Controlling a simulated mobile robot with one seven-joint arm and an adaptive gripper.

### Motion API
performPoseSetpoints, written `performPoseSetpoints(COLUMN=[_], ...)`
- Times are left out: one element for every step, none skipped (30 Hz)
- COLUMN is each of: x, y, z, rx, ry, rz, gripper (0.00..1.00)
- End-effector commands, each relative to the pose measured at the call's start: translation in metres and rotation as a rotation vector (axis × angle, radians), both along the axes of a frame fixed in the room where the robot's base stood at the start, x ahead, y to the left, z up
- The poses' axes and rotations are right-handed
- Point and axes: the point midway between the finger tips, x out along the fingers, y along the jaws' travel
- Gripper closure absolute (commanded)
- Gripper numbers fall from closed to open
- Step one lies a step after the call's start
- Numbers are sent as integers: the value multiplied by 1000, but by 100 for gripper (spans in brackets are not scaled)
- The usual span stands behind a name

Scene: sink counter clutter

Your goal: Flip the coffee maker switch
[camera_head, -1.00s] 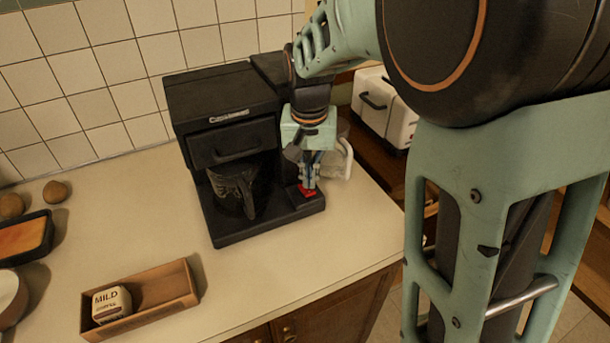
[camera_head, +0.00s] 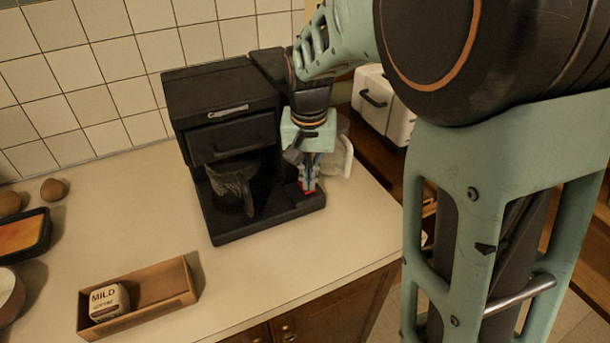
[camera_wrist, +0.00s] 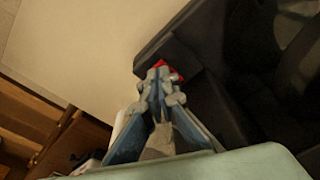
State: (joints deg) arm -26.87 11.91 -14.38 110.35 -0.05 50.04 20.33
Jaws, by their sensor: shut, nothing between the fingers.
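The black coffee maker (camera_head: 225,115) stands on the counter against the tiled wall, with a dark carafe (camera_head: 232,186) in its bay. Its red switch (camera_head: 309,192) is on the right part of the base. My gripper (camera_head: 307,184) is shut and empty, pointing down with its fingertips at the switch and partly covering it. In the wrist view the closed fingertips (camera_wrist: 160,72) overlap the edge of the red switch (camera_wrist: 176,72). Whether they touch it and which way the switch is tipped I cannot tell.
A clear jug with a pale handle (camera_head: 345,158) stands just behind my gripper. A white toaster (camera_head: 384,105) is further right. A cardboard box (camera_head: 150,320) holding a labelled container sits at the front left. The counter between box and coffee maker is clear.

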Motion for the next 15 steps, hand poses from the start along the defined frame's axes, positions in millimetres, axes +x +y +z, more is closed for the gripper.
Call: performPoseSetpoints(x=[0,0,0,0,0,0,0,0,0,0,0,0,0,0,0], y=[0,0,0,0,0,0,0,0,0,0,0,0,0,0,0], z=[-2,-2,-3,-3,-4,-4,-5,-5,-6,-6,-7,-6,-6,-5,-4], rx=[0,0,0,0,0,0,0,0,0,0,0,0,0,0,0], ry=[0,0,0,0,0,0,0,1,1,1,1,0,0,0,0], rz=[0,0,0,0,0,0,0,0,0,0,0,0,0,0,0], gripper=[100,100,100,100,100,100,100,100,100,100,100,100,100,100,100])
